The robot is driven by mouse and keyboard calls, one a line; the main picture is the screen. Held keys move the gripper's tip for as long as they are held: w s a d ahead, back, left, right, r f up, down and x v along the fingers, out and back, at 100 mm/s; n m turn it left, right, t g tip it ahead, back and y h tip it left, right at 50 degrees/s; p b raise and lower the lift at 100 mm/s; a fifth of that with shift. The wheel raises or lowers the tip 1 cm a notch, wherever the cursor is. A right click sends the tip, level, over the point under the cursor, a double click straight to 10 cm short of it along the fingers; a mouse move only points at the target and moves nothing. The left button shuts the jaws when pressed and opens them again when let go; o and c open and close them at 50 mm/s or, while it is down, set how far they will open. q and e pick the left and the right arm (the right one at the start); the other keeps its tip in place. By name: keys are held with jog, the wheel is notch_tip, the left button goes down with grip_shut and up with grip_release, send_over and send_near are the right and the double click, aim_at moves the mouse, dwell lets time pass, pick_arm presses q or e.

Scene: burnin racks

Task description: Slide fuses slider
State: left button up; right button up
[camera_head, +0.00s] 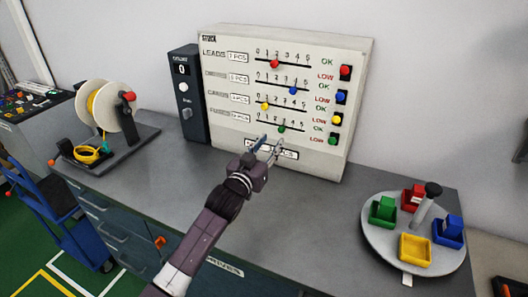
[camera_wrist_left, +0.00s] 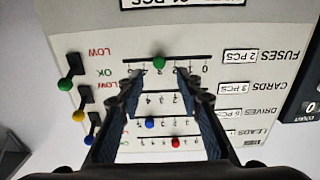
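The fuses slider is a green knob (camera_head: 281,128) on the lowest slot of the white panel (camera_head: 225,135), near the 2 mark; its exact mark is hard to read. My left gripper (camera_head: 269,147) is just below and in front of it. In the left wrist view, which shows the panel upside down, the green knob (camera_wrist_left: 158,62) appears between and beyond the two fingertips (camera_wrist_left: 156,78). The fingers are spread, with nothing held. Contact with the knob is not visible. The fuses label (camera_wrist_left: 238,57) reads 2 PCS. My right gripper is not in view.
Red (camera_head: 275,64), blue (camera_head: 293,91) and yellow (camera_head: 265,106) sliders sit above. Coloured switches (camera_head: 336,119) line the panel's right side. A dark counter box (camera_head: 187,95) and spool (camera_head: 105,108) stand left. A round tray (camera_head: 378,241) with coloured bins is right. The middle bench is clear.

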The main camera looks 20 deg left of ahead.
pick_arm(q)
jog(key=shift+s, duration=2.35)
